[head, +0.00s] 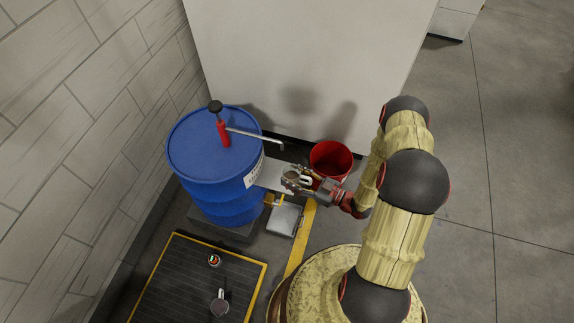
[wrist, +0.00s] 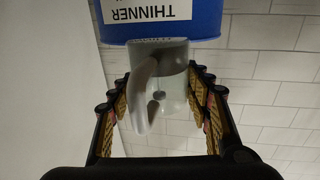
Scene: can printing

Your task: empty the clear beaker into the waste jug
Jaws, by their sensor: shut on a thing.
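My gripper (head: 306,183) is shut on a clear beaker (wrist: 176,98), which shows between the fingers in the wrist view. A grey curved handle shape (wrist: 143,95) shows at the same place, and I cannot tell whether it belongs to the beaker or to a jug behind it. In the head view the held thing is small and partly covered by the fingers, beside the blue drum's shelf (head: 270,174). I cannot pick out the waste jug for certain. Whether the beaker holds liquid is not visible.
A blue drum (head: 208,157) with a red-handled pump stands left of my gripper, its THINNER label (wrist: 155,9) upside down in the wrist view. A red bucket (head: 331,160) stands just behind. A dark mat (head: 180,285) holds a small can (head: 214,260) and a grey cup (head: 219,306).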

